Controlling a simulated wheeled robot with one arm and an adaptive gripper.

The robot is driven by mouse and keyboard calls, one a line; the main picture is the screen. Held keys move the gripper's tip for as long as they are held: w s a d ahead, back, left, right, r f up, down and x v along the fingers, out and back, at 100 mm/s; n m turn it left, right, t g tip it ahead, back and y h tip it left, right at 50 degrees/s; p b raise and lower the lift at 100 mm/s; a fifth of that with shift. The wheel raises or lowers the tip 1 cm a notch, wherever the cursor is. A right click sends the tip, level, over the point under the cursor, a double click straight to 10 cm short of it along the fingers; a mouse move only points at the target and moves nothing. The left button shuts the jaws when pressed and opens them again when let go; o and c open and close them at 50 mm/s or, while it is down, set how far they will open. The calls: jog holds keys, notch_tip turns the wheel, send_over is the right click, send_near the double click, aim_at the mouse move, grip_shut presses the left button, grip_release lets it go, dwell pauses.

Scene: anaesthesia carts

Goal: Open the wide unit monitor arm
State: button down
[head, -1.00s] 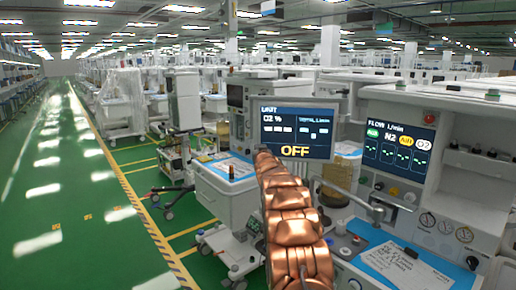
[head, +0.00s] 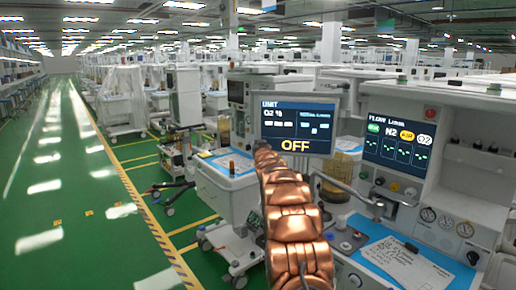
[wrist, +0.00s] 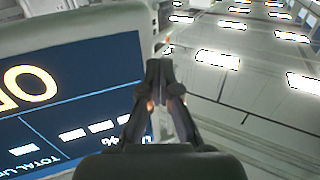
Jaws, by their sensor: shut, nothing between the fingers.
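The wide unit's monitor (head: 322,146) stands at the centre of the head view, its blue screen reading "UNIT", "O2 %" and "OFF". Its support arm is mostly hidden behind the screen and my own copper-coloured arm. My gripper (head: 262,149) is at the monitor's left edge in the head view, small and partly hidden by my arm. In the wrist view my gripper (wrist: 160,68) is shut and empty, its dark fingers together beside the monitor's grey frame (wrist: 75,32). The screen fills the left of that view. I cannot tell whether the fingers touch the frame.
A white anaesthesia machine (head: 470,180) with a flow display stands at right, a bent metal bar (head: 345,190) and a blue-backed sheet (head: 405,265) in front of it. A white cart (head: 228,190) stands left of my arm. The green aisle (head: 80,220) at far left is open.

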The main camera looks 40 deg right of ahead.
jog(key=s+a+b, duration=0.6)
jog(key=s+a, duration=0.2)
jog(key=a, duration=0.2)
jog(key=shift+s+b, duration=0.15)
jog(key=shift+b, duration=0.2)
dwell(0.3)
